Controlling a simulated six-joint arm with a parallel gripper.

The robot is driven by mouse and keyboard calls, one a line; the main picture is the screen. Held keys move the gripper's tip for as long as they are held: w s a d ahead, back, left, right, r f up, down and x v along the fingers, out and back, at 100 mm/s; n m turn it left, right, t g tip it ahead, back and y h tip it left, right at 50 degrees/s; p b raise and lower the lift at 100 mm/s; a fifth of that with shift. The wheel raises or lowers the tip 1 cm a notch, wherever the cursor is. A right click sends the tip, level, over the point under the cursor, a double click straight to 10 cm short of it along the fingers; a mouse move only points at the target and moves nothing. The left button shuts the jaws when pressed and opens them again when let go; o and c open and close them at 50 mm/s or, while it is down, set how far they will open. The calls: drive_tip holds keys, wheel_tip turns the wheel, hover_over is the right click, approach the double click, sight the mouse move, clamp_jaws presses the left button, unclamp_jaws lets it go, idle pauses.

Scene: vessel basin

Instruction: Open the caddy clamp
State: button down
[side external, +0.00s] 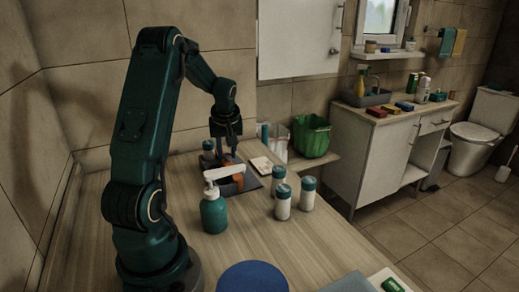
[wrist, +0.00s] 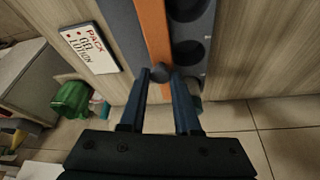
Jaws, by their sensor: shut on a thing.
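The caddy (side external: 252,183) is a dark grey holder on the wooden counter. In the wrist view its grey body (wrist: 207,12) has round dark wells along the right side. An orange clamp bar (wrist: 153,25) runs along it, and shows as an orange patch in the side view (side external: 236,184). A dark round knob (wrist: 161,73) sits at the near end of the bar. My gripper (wrist: 162,80) has its fingers on either side of this knob and is shut on it. In the side view my gripper (side external: 228,150) points down over the caddy, and the knob is hard to make out.
A teal pump bottle (side external: 214,214) stands close in front of the caddy. White bottles with teal caps (side external: 283,204) stand to its right. A card reading "PACK GEL LOTION" (wrist: 90,47) lies beside the caddy. A blue disc (side external: 253,278) lies at the counter's front.

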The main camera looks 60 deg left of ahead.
drive_tip(key=shift+w, duration=0.1)
idle(0.7)
drive_tip(key=shift+w, duration=2.6)
drive_tip(key=c, duration=0.6)
unclamp_jaws()
drive_tip(key=shift+r, duration=0.1)
drive_tip(key=v, duration=0.5)
